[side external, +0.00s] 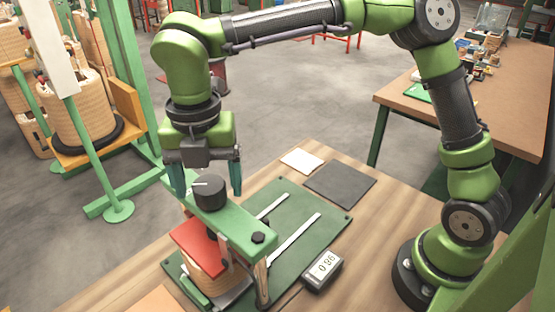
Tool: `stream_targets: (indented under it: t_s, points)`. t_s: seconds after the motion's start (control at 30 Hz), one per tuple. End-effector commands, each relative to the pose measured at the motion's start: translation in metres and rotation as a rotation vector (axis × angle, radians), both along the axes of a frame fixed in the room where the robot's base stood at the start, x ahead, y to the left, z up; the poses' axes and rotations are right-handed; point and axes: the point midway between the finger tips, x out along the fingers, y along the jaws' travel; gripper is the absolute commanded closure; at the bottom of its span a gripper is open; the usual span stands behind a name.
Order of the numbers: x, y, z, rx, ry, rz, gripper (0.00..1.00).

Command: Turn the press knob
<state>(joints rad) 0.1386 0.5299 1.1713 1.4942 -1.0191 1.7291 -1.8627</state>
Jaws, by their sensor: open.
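The press knob (209,193) is a black round knob with a white mark. It sits on the green crossbar (238,228) of the press. Under the crossbar are a red plate (199,246) and a tan wound coil (206,272), partly hidden by the bar. My gripper (205,188) points down at the knob, with its fingers apart. One finger is left of the knob and the other is to its right, with a visible gap on the right side. I cannot tell whether the left finger touches the knob.
The press stands on a green base plate (331,219) with two pale rails. A small display reading 0.86 (323,271) lies right of it. A dark mat (340,184) and a white card (302,161) lie behind. A green frame with large coils (83,115) stands at left.

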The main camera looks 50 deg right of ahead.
Motion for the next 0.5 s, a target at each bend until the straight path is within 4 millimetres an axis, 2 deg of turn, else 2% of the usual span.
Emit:
stream_targets:
  t_s: [0.2,0.5]
  points:
    - [0.0001,0.0000,0.0000,0.000,0.000,0.000,0.22]
    - [0.0002,-0.0001,0.0004,-0.001,-0.001,0.000,0.68]
